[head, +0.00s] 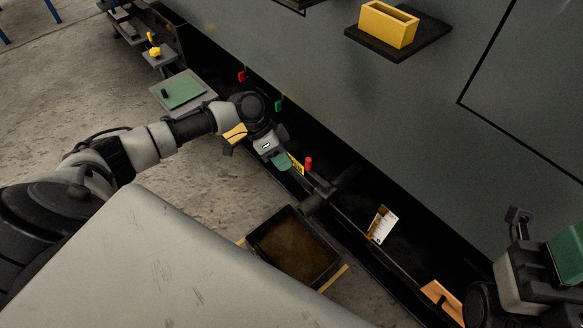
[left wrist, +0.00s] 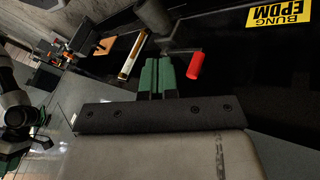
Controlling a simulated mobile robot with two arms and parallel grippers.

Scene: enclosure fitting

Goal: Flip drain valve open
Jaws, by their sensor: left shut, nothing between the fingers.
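The drain valve shows as a red handle (head: 308,163) on dark pipework low along the enclosure's edge. In the left wrist view the red handle (left wrist: 195,66) stands just right of my fingertips, with a visible gap. My left gripper (head: 281,161) has green fingers, shut together and empty, a little left of the handle. The fingers (left wrist: 157,75) also show in the left wrist view. My right gripper (head: 566,252) is at the right edge of the head view, partly cut off and away from the valve.
A black tray (head: 323,280) with a brown inside lies on the floor below the pipework. A yellow BUNG EPDM label (left wrist: 281,17) is beside the valve. A white-and-yellow tag (head: 382,225) hangs further right. A yellow box (head: 388,25) sits on a dark shelf above.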

